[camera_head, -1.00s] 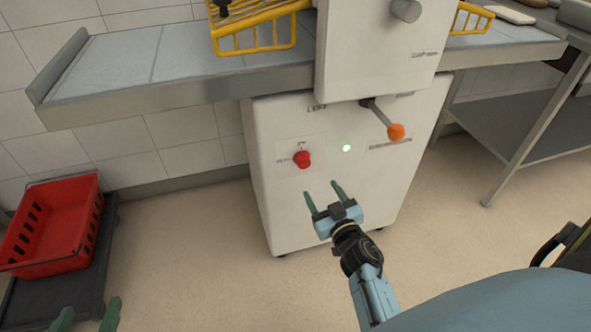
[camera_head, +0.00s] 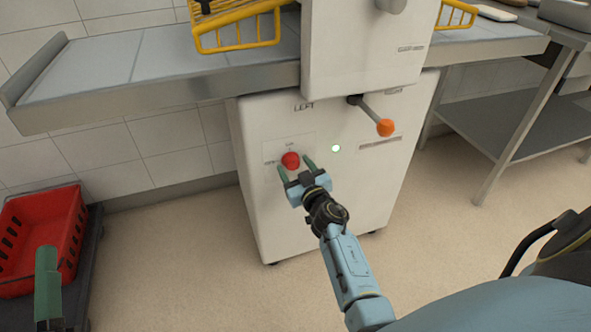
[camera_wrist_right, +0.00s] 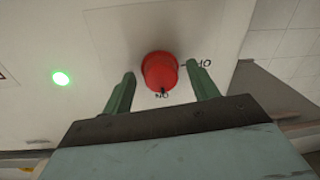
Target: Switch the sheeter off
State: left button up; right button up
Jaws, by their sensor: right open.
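The sheeter (camera_head: 345,190) is a white cabinet with a red rotary knob (camera_head: 290,160) on its front. In the wrist view the red knob (camera_wrist_right: 160,72) has a dark mark pointing at the "ON" label; the "OFF" label is beside it. A green lamp (camera_head: 336,148) glows right of the knob and also shows in the wrist view (camera_wrist_right: 61,78). My right gripper (camera_head: 295,166) is open, its green fingers on either side of the knob; contact cannot be told. My left gripper (camera_head: 47,285) shows only partly at the lower left, as green finger shapes.
A lever with an orange ball (camera_head: 385,127) sticks out right of the lamp. The sheeter's table (camera_head: 150,65) extends left above, with a yellow guard (camera_head: 238,28). A red crate (camera_head: 40,240) stands at the left. A steel table (camera_head: 520,100) is at the right.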

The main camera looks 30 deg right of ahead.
jog(key=c, duration=1)
